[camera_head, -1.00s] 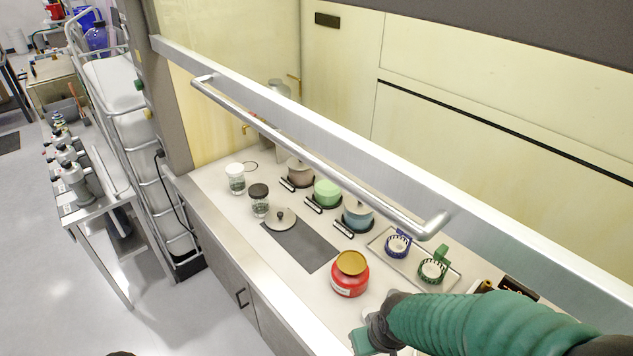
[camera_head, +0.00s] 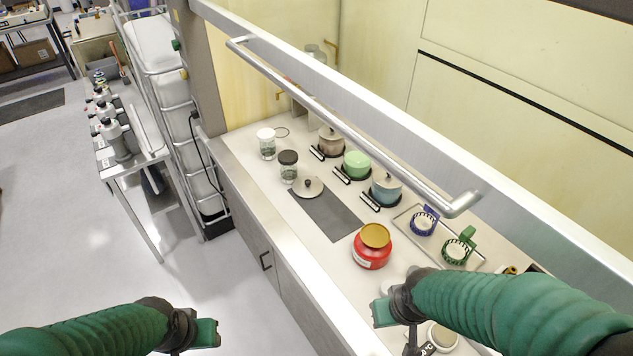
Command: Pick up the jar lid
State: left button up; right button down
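A red jar (camera_head: 370,256) stands upright on the counter with a gold lid (camera_head: 376,235) on top. A clear jar with a black lid (camera_head: 288,158) and a clear jar with a white lid (camera_head: 266,134) stand farther back. A loose grey round lid with a dark knob (camera_head: 309,188) lies at the far end of a dark grey mat (camera_head: 335,218). My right gripper (camera_head: 384,312) is in front of the red jar, apart from it. My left gripper (camera_head: 205,334) is at the lower left over the floor, away from the counter. Neither visibly holds anything; their finger gaps are unclear.
Several small pots, one of them green (camera_head: 356,163), stand in a row behind the mat. A tray (camera_head: 403,218) with blue and green ring-shaped items lies right of the red jar. A metal bar handle (camera_head: 345,125) and a raised sash frame cross above the counter.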

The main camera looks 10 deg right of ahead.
aim_at(306, 187)
jog(key=i+j+z, duration=0.25)
jog(key=i+j, duration=0.15)
jog(key=j, duration=0.25)
jog(key=i+j+z, duration=0.15)
jog(key=j, duration=0.2)
jog(key=i+j+z, duration=0.1)
jog(key=j, duration=0.3)
jog(key=i+j+z, duration=0.15)
jog(key=j, duration=0.25)
jog(key=i+j+z, duration=0.1)
jog(key=j, duration=0.3)
jog(key=i+j+z, duration=0.15)
jog(key=j, duration=0.3)
jog(key=i+j, duration=0.15)
jog(key=i, duration=0.2)
jog(key=i+j+z, duration=0.15)
jog(key=i, duration=0.25)
